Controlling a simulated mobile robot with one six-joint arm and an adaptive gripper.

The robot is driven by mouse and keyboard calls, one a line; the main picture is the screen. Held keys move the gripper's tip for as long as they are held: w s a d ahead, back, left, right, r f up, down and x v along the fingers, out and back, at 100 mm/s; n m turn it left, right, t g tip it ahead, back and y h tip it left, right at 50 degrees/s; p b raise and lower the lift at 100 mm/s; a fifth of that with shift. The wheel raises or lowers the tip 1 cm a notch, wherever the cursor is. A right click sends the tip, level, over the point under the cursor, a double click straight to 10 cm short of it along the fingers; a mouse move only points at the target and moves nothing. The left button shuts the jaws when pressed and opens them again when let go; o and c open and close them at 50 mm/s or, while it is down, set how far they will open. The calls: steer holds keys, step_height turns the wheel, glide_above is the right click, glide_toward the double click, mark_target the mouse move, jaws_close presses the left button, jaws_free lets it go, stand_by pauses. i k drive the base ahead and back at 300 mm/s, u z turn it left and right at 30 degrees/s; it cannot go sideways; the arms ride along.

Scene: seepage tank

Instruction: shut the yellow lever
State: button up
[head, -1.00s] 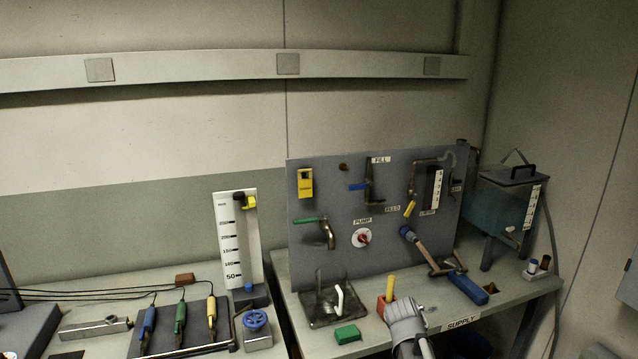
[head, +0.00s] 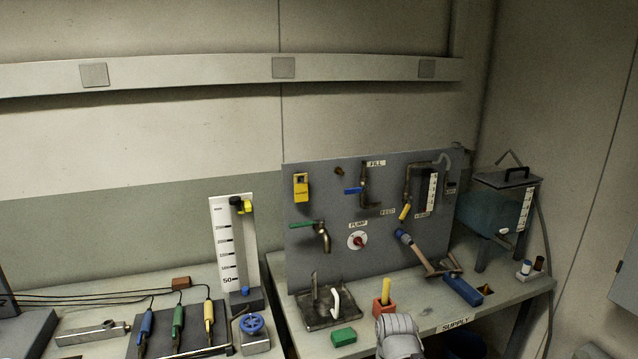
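The yellow lever (head: 405,212) is on the right part of the grey upright panel (head: 330,250), on brass pipework. It slants down and to the left. My gripper (head: 398,335) is at the bottom edge of the head view, low in front of the supply bench and well below the lever, apart from it. Its fingertips cannot be made out, so I cannot tell whether it is open or shut.
A blue-handled tool (head: 414,252) leans by the panel's lower right. A blue block (head: 463,290), a red block (head: 383,308) with a yellow peg and a green block (head: 343,336) are on the bench. A water tank (head: 495,210) stands at right.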

mark_target(408, 206)
steer(key=k, duration=0.65)
steer(key=u, duration=0.2)
steer(key=i, duration=1.4)
steer(key=z, duration=1.1)
